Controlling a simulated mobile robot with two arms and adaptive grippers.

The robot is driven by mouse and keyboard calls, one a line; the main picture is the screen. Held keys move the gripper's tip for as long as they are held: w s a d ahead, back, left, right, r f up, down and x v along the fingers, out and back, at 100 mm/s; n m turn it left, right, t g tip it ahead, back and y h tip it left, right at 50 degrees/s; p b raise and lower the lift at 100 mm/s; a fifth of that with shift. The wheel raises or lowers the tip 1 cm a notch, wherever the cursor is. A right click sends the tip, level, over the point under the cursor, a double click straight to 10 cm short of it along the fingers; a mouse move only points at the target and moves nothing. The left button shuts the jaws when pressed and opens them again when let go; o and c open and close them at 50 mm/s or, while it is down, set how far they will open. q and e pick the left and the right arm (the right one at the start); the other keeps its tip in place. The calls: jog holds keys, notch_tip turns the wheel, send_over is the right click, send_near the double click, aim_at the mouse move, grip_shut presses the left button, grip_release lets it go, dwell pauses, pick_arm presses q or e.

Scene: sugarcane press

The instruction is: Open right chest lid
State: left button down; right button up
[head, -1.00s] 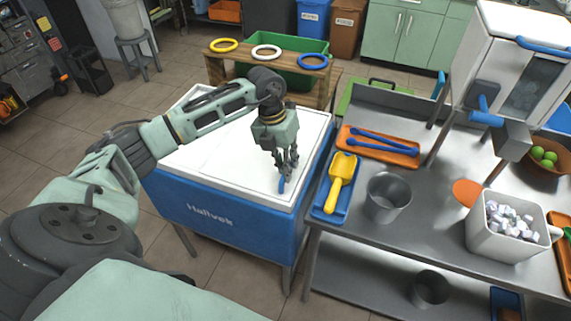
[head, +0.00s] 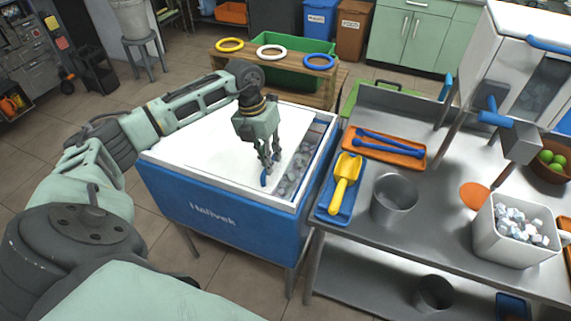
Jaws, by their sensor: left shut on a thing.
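The blue chest (head: 225,222) stands left of the steel counter. Its right white lid (head: 238,172) is slid partly to the left. A strip of ice (head: 294,172) shows inside along the right side. My left gripper (head: 267,177) points down and is shut on the small blue lid handle (head: 263,179), which its fingers partly hide. My right gripper is not in view.
The steel counter (head: 430,212) on the right holds a yellow scoop (head: 345,182) on a blue tray, blue tongs on an orange tray (head: 384,148), a metal cup (head: 394,200) and a white ice bin (head: 510,245). A wooden stand with rings (head: 271,52) is behind the chest.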

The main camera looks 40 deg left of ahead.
pick_arm(q)
jog(key=b, duration=0.2)
send_over(238, 163)
jog(key=shift+w, duration=0.1)
jog(key=c, duration=1.8)
grip_release()
notch_tip(238, 163, up, 12)
jog(key=a, duration=0.2)
jog(key=shift+s+a, duration=0.15)
jog(key=shift+s, duration=0.15)
